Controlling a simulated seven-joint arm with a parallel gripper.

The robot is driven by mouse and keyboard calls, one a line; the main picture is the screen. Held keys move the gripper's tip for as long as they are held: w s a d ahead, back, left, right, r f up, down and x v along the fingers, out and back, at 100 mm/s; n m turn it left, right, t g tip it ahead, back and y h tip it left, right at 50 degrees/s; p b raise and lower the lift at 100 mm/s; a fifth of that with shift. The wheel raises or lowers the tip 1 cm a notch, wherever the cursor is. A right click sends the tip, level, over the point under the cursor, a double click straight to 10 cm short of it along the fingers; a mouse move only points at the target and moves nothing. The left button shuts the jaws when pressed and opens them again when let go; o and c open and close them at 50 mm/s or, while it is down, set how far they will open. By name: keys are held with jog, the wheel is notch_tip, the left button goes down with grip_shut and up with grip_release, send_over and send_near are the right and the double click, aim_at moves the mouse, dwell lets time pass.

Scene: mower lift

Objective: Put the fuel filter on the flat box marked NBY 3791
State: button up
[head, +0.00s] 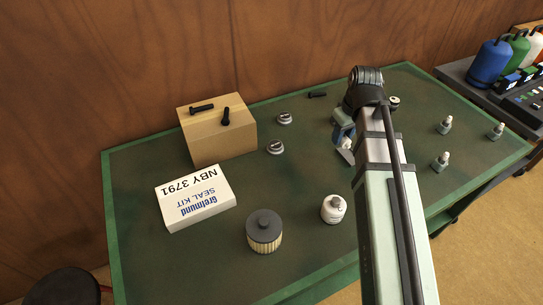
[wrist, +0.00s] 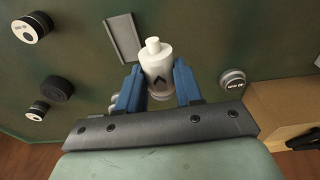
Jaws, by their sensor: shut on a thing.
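The fuel filter (wrist: 157,62), a white cylinder with a narrow nub on top and a black arrow mark, is between the blue fingers of my gripper (wrist: 157,78). My gripper is shut on it. In the head view my gripper (head: 345,141) is above the right-centre of the green table, mostly hidden by my arm, and only a bit of white shows there. The flat white box marked NBY 3791 (head: 190,212) lies at the table's left, well left of my gripper. Its visible top is bare.
A cardboard box (head: 220,147) with two black bolts on it stands behind the flat box. A pleated filter with a black top (head: 264,232) and a white canister (head: 334,208) stand in front. Two round caps (head: 275,147) lie between the cardboard box and my gripper.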

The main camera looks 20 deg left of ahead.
jog(key=s+a+n, duration=0.2)
jog(key=s+a, duration=0.3)
jog(key=a, duration=0.6)
notch_tip(320, 180, up, 5)
jog(key=m, duration=0.2)
send_over(193, 192)
jog(key=shift+s+d+f, duration=0.1)
jog(key=shift+f, duration=2.45)
jog(key=shift+d+f, duration=0.1)
jog(key=shift+f, duration=2.45)
jog(key=shift+f, duration=0.15)
jog(key=o, duration=1)
